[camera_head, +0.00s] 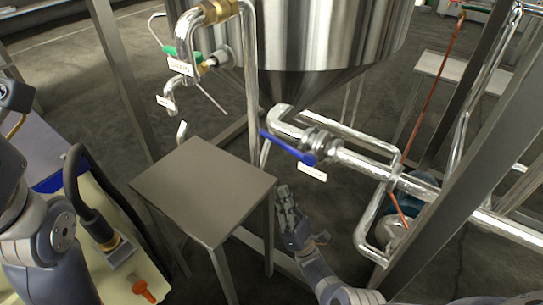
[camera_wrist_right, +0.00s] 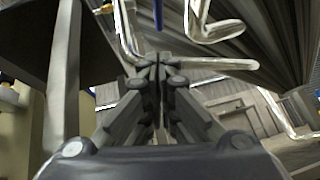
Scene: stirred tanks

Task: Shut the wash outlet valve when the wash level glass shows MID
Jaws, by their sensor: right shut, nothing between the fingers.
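A valve with a long blue lever (camera_head: 285,147) sits on the steel pipe below the tank cone. Its lever slants up and left from the valve body, and a small white label (camera_head: 312,172) hangs beneath it, too small to read. My right gripper (camera_head: 285,192) is shut and empty, below and apart from the lever, beside the table's right edge. In the right wrist view its fingers (camera_wrist_right: 159,68) meet, with a blue strip, probably the lever (camera_wrist_right: 158,14), beyond them. I cannot make out a level glass or its reading. My left arm shows at left; its gripper does not.
A grey steel table (camera_head: 203,188) stands left of the lever. The conical steel tank (camera_head: 330,40) is above. A green-handled valve (camera_head: 182,54) with labels is at upper left. A slanted frame post (camera_head: 463,165) and pipes crowd the right. A thin orange-red line (camera_head: 433,85) runs beside them.

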